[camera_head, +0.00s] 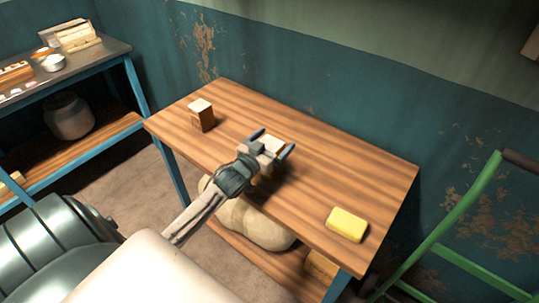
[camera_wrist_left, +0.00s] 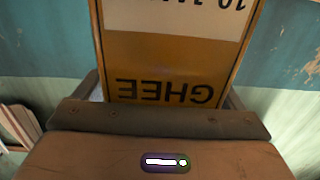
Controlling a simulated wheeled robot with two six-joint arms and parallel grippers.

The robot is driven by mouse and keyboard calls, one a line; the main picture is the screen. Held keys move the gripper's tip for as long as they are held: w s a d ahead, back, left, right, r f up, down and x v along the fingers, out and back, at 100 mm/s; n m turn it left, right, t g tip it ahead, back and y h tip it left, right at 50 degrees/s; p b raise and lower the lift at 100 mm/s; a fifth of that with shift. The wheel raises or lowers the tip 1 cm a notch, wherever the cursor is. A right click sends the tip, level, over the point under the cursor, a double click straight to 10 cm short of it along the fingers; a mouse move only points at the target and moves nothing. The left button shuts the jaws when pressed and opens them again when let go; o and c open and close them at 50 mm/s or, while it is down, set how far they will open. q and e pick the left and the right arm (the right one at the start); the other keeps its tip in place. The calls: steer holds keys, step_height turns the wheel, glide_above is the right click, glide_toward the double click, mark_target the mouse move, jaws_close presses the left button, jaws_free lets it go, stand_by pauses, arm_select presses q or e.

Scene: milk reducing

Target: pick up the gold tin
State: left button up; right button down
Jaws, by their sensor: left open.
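The gold tin (camera_wrist_left: 162,60) fills the upper middle of the left wrist view. It has a gold-brown face with the word GHEE upside down and a pale label band. In the head view the tin (camera_head: 272,146) stands on the wooden table, its pale top showing between the fingers. My left gripper (camera_head: 273,143) is open, with its blue-tipped fingers on either side of the tin. Whether a finger touches it I cannot tell. The gripper body hides the tin's lower part. My right gripper is not in view.
A small brown box with a white top (camera_head: 201,115) stands at the table's left end. A yellow block (camera_head: 347,224) lies near the right front edge. Bare wooden table (camera_head: 335,165) lies between tin and block. A green metal frame (camera_head: 455,215) stands at the right.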

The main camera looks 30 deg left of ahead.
arm_select(q)
steer(key=c, duration=1.9)
steer(key=shift+r, duration=0.15)
